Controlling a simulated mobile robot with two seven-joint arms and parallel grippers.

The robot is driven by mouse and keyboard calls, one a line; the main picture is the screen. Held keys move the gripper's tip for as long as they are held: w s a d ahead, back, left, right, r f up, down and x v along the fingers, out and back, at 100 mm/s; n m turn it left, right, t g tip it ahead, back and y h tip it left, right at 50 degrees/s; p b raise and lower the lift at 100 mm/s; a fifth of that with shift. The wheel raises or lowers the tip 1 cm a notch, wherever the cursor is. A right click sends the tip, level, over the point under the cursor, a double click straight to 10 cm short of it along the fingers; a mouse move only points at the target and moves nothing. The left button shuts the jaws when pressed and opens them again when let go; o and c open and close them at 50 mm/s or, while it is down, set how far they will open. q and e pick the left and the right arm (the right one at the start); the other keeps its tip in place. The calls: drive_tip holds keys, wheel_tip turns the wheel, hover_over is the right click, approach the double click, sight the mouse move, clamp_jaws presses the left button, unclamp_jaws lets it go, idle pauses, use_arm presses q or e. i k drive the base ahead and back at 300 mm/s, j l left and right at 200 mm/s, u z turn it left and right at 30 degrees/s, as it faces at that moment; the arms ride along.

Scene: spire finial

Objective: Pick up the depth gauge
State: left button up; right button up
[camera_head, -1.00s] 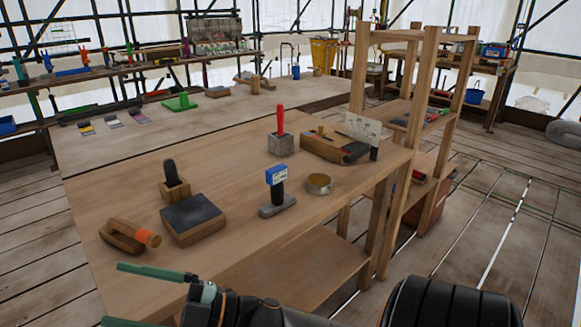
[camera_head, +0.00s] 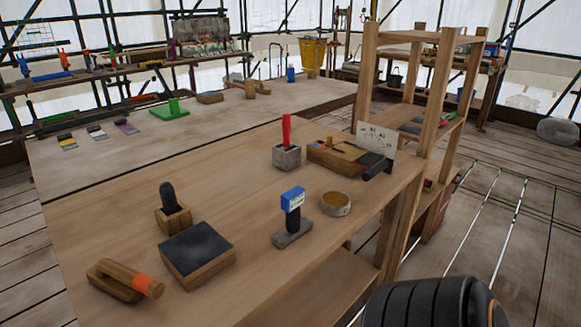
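The depth gauge (camera_head: 291,214) stands upright on the near wooden bench. It has a blue head with a small pale display, a dark stem and a flat grey base. It sits left of a round brass-coloured ring (camera_head: 336,203), apart from it, and nothing holds it. Neither gripper shows in the head view. Only a black ribbed part of my own arm shows at the bottom right.
On the bench (camera_head: 130,225) are a dark-topped block (camera_head: 197,252), an orange-banded wooden tool (camera_head: 125,281), a black-knobbed block (camera_head: 172,210), a red-handled grey block (camera_head: 287,150) and a wooden box (camera_head: 340,156). A wooden shelf frame (camera_head: 434,110) stands at the right.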

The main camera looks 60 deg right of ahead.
sight(290, 201)
drive_tip(key=i+z, duration=0.1)
drive_tip(key=z, duration=1.8)
drive_tip(key=i+l+u, duration=0.1)
drive_tip(key=l, duration=0.35)
drive_tip(key=l+u, duration=0.1)
drive_tip(key=l, duration=0.4)
drive_tip(key=i, duration=0.05)
